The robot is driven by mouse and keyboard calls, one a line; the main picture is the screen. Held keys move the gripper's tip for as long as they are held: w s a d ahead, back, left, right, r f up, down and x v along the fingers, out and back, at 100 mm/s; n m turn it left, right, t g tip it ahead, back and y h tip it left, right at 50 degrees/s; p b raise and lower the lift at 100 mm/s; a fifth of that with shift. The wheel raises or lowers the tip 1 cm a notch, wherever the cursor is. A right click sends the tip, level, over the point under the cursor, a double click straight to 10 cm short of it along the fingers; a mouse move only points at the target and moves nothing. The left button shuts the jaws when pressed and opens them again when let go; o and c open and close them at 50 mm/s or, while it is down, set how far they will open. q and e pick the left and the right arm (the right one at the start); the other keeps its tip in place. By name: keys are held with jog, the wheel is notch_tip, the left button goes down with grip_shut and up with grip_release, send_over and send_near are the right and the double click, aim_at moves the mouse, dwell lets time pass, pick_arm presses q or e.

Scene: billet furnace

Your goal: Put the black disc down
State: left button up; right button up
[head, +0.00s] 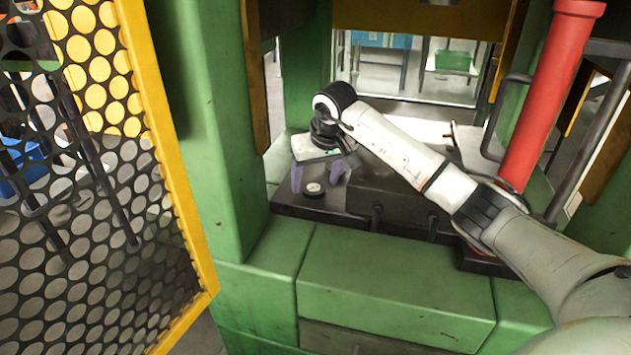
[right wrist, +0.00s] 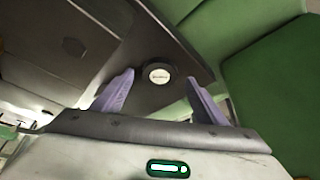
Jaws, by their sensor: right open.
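The black disc (head: 314,190) has a pale round centre and lies on the dark metal plate (head: 352,217) inside the green press frame. My right gripper (head: 316,184) is above the plate with its two purple fingers apart. In the right wrist view the disc (right wrist: 159,74) shows beyond and between the open fingertips (right wrist: 158,90), with clear space on both sides. No finger appears to touch it. My left gripper is not in view.
A raised dark block (head: 395,192) sits on the plate right of the disc. A green pillar (head: 215,120) stands at left, a red cylinder (head: 545,100) at right. A yellow-framed mesh guard (head: 90,190) fills the left foreground.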

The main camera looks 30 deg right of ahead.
pick_arm(q)
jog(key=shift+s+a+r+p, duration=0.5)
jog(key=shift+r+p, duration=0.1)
jog(key=shift+p, duration=0.45)
pick_arm(e)
jog(key=d+v, duration=0.1)
jog(key=v, duration=0.9)
jog(key=shift+s+a+r, duration=0.2)
jog(key=shift+a+r, duration=0.1)
jog(key=shift+a, duration=0.2)
jog(key=shift+f, duration=0.1)
